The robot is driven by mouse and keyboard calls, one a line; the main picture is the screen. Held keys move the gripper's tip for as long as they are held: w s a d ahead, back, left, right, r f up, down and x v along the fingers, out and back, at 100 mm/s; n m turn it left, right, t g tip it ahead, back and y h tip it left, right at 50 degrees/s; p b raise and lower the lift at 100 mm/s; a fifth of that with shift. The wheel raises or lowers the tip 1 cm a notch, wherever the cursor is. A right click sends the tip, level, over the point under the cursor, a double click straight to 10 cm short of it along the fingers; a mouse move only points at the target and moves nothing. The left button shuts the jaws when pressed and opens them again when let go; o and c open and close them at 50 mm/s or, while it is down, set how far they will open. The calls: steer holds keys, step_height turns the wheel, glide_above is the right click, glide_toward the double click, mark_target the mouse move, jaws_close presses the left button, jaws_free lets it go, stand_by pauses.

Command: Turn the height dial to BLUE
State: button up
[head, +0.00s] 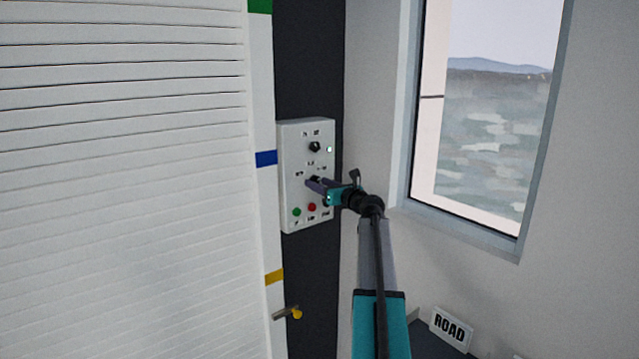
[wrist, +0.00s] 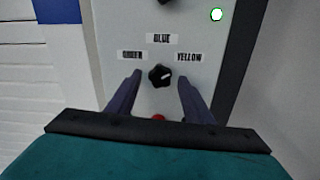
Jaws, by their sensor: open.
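The height dial (wrist: 160,76) is a black knob on a light grey control panel (head: 288,170). Its white mark points right and slightly up, toward the YELLOW label (wrist: 188,57). The BLUE label (wrist: 162,38) is above the dial and the GREEN label (wrist: 132,55) is at its left. My gripper (wrist: 160,75) is open, with one finger on each side of the dial in the wrist view; a gap shows on both sides. In the head view my gripper (head: 312,183) is at the panel and partly hides the dial.
Another black knob (head: 315,147) and a lit indicator (wrist: 216,14) are higher on the panel. A green button (head: 296,212) and red button (head: 312,207) are below. Left stands a white slatted shutter (head: 120,180) with blue (head: 266,158) and yellow (head: 274,276) marks. A window (head: 490,150) is right.

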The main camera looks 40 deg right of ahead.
steer(key=shift+w, duration=0.2)
steer(key=c, duration=1)
steer(key=shift+c, duration=0.2)
steer(key=shift+f+n+b, duration=0.1)
steer(key=shift+n+b, duration=0.3)
steer(key=shift+b, duration=0.15)
steer(key=shift+d+n+b, duration=0.2)
steer(key=shift+n+b, duration=5.3)
steer(key=shift+b, duration=0.2)
